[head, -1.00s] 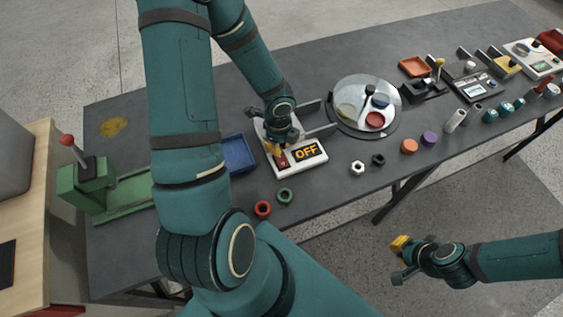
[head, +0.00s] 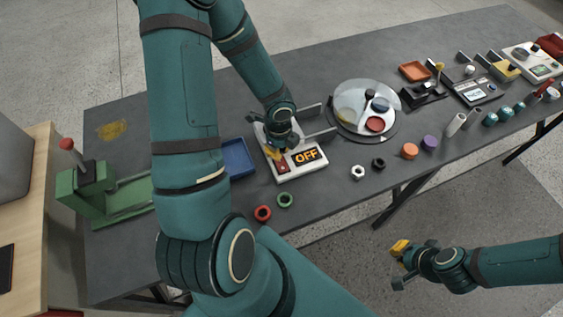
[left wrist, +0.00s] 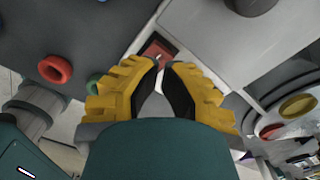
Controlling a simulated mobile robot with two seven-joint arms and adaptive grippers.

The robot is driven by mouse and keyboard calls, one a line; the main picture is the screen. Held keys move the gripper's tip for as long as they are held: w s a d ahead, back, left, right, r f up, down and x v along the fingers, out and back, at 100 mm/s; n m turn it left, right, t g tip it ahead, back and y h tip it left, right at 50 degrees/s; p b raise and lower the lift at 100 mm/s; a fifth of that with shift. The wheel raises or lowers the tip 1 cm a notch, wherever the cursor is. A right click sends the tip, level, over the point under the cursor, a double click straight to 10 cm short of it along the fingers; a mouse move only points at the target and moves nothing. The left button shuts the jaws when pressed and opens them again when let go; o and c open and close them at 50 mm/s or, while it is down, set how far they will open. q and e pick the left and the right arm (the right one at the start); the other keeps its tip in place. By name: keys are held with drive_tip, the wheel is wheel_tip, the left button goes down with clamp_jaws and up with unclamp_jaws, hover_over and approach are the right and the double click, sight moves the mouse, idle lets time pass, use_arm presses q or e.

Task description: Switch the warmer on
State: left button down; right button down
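The warmer (head: 313,168) is a white box on the table's near side, with a dark display reading OFF (head: 306,156) in orange. Its red switch (head: 282,167) lies left of the display and also shows in the left wrist view (left wrist: 159,46). My left gripper (left wrist: 161,66) has its yellow fingers drawn together at the tips, with nothing held, just by the switch. I cannot tell whether the tips touch it. In the head view the left gripper (head: 275,151) partly hides the warmer's back. My right gripper (head: 398,264) hangs off the table's front, away from the warmer.
A blue tray (head: 238,157) stands left of the warmer, and a green press (head: 95,190) farther left. Red (head: 263,213) and green (head: 285,200) rings lie in front. A round clear plate (head: 362,95) with coloured discs is to the right, beyond grey brackets.

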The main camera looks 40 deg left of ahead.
use_arm(q)
drive_tip(key=shift+f+b, duration=1.75)
drive_tip(key=shift+f, duration=0.05)
idle(1.4)
wheel_tip(320, 180, up, 3)
drive_tip(key=p, duration=0.2)
drive_tip(key=shift+f+p, duration=0.1)
drive_tip(key=shift+p, duration=0.25)
wheel_tip(320, 180, up, 4)
drive_tip(key=p, duration=0.4)
drive_tip(key=shift+r, duration=0.2)
drive_tip(key=shift+f, duration=0.1)
